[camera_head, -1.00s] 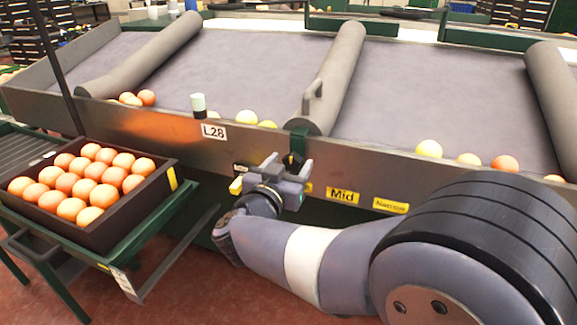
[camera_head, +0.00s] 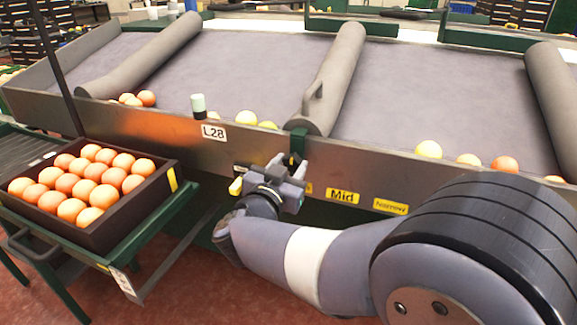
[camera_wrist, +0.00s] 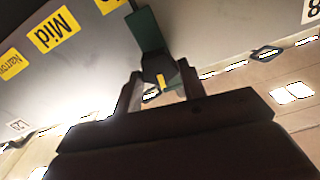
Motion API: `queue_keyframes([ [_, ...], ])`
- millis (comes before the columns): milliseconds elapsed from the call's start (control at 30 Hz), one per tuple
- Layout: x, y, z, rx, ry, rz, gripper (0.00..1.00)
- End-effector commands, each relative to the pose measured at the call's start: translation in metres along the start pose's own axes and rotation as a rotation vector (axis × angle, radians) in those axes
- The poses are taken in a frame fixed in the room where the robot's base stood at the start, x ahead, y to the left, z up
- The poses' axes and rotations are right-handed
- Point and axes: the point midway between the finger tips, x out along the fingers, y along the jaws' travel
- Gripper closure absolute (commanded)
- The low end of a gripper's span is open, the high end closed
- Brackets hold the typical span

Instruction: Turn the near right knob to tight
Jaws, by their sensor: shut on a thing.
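The dark knob (camera_wrist: 158,70) with a yellow pointer mark shows in the wrist view, under a green bracket (camera_wrist: 148,30) on the metal rail. My gripper (camera_wrist: 161,82) has one finger on each side of the knob and is shut on it. In the head view my gripper (camera_head: 287,168) is at the front rail, just below the green bracket (camera_head: 298,141), and largely hides the knob. Yellow labels on the rail read "Mid" (camera_head: 342,196) and "Narrow" (camera_head: 390,206). I cannot read a tight mark.
The sloped grey table (camera_head: 240,65) has grey padded rollers and several fruits along its front edge. A dark crate of oranges (camera_head: 128,215) stands on a green stand at the left. A white-topped cylinder (camera_head: 198,104) sits by the L28 label. My arm covers the lower right.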

Motion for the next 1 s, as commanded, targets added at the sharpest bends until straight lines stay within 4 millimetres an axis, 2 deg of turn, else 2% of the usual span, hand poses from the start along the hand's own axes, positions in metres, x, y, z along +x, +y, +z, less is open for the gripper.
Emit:
queue_keyframes([
  [1000, -0.0001, 0.0054, 0.0054, 0.944, 0.0, 0.0, 0.84],
])
